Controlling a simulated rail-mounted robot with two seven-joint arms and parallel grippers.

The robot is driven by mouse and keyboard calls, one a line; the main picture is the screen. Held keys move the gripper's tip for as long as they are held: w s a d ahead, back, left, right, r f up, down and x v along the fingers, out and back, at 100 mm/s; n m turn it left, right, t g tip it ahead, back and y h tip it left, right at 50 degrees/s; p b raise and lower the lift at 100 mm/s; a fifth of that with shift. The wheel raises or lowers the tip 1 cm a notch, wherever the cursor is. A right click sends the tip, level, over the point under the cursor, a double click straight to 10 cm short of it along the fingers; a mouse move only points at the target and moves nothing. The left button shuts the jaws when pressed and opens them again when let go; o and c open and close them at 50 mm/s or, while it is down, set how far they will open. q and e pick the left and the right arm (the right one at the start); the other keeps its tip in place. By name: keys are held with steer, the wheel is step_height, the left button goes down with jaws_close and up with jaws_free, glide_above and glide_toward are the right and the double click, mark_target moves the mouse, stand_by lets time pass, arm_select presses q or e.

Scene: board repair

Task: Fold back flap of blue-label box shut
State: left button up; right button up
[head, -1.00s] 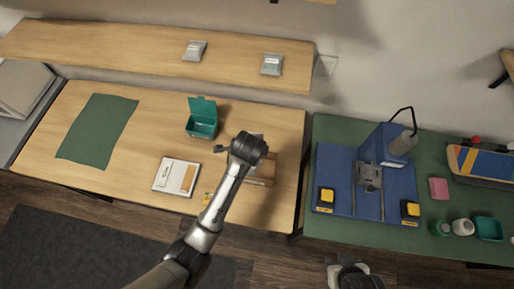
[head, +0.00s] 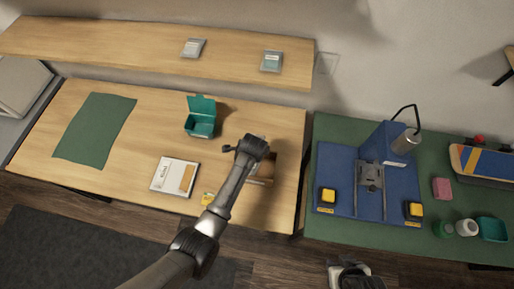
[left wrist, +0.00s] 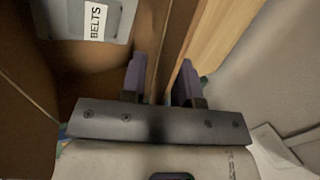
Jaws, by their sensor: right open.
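A brown cardboard box (head: 262,173) stands near the right end of the wooden table, largely hidden by my left arm. No blue label shows on it. My left gripper (left wrist: 161,78) is at the box, fingers apart, with a brown cardboard edge (left wrist: 160,45) running between them; I cannot tell whether they touch it. Beside it, inside brown walls, lies a grey packet (left wrist: 70,20) with a white label reading "BELTS". In the head view, the left gripper's fingertips are hidden by the arm. My right gripper (head: 350,272) is open at the bottom, away from the box.
An open teal box (head: 201,125) and a white-and-tan flat case (head: 175,177) stand left of the cardboard box. A green mat (head: 94,130) lies farther left. Two grey packets (head: 194,47) (head: 271,61) lie on the shelf above. A blue press station (head: 335,175) stands on the right table.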

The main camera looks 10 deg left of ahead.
arm_select(q)
jaws_close()
stand_by(0.4)
steer(key=shift+s+a+t+p, duration=0.1)
steer(key=shift+s+t+p, duration=0.05)
steer(key=shift+t+p, duration=0.4)
steer(key=shift+s+f+t, duration=0.1)
steer(key=shift+f+t, duration=0.05)
steer(key=shift+t, duration=0.3)
steer(key=shift+s+f+t, duration=0.15)
steer(key=shift+f+t, duration=0.1)
steer(key=shift+t, duration=0.85)
